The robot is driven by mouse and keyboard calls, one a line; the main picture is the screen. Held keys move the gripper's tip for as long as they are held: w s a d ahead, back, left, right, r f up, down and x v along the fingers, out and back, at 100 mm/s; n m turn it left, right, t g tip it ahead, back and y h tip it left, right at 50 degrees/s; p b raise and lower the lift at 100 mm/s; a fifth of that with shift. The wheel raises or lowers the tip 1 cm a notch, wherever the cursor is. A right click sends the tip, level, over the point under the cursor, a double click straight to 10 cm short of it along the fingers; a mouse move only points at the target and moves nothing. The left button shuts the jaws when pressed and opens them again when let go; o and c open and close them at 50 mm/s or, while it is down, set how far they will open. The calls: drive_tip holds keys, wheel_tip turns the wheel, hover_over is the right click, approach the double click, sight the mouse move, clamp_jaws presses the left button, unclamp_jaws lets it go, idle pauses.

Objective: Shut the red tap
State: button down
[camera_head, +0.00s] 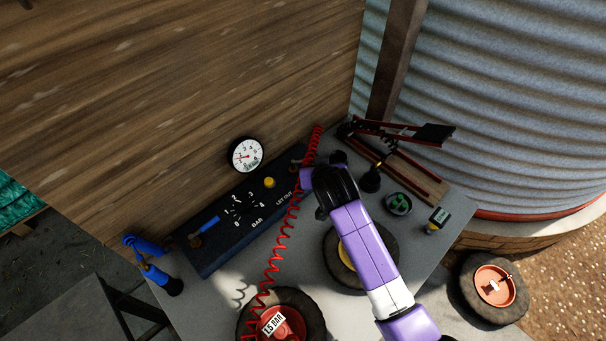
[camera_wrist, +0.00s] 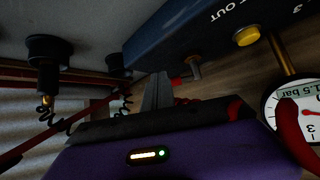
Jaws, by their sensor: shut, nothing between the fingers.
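The red tap is at the right end of the dark blue panel (camera_head: 240,215), mostly hidden behind my gripper in the head view. In the wrist view its metal stem (camera_wrist: 194,68) stands out from the panel, and a bit of its red lever (camera_wrist: 178,80) shows right beside my fingertips. My gripper (camera_wrist: 157,90) is shut and empty, close to the lever; I cannot tell whether they touch. The lever's full angle is hidden. In the head view my purple arm reaches up from the lower right and hides the fingers.
The panel carries a blue-handled tap (camera_head: 205,227), a dial, a yellow button (camera_head: 269,183) and a round gauge (camera_head: 246,155) above. A coiled red hose (camera_head: 278,250) hangs close left of my arm. Wheels, a foot pump (camera_head: 400,160) and a blue hand pump (camera_head: 155,270) crowd the grey bench.

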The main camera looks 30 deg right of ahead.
drive_tip(key=shift+w+d, duration=0.6)
drive_tip(key=shift+w, duration=0.05)
drive_tip(key=shift+w+d, duration=0.5)
drive_tip(key=shift+w, duration=0.45)
